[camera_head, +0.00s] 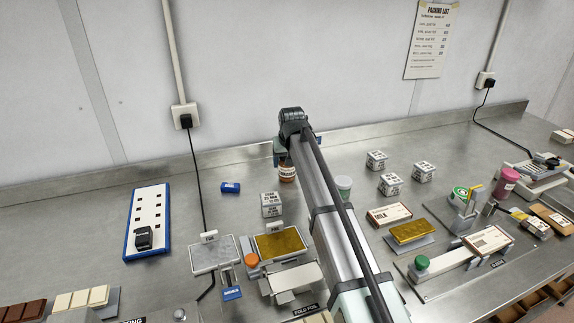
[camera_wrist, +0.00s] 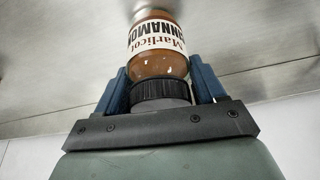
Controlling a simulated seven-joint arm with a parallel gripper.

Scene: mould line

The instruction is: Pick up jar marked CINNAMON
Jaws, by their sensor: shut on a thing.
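The jar marked CINNAMON (camera_wrist: 157,45) shows in the wrist view, brown with a white label and a black lid. My gripper (camera_wrist: 163,85) is shut on it, with a blue finger on each side near the lid end. In the head view the jar (camera_head: 287,173) shows partly, below my gripper (camera_head: 283,158) and beside my arm, near the back of the steel counter.
A small blue block (camera_head: 230,187) lies left of the jar. White printed cubes (camera_head: 271,204) stand nearby, more (camera_head: 376,160) to the right. A pale-lidded jar (camera_head: 343,184) stands close right of my arm. The blue-edged board (camera_head: 148,221) is at left. The wall rises behind.

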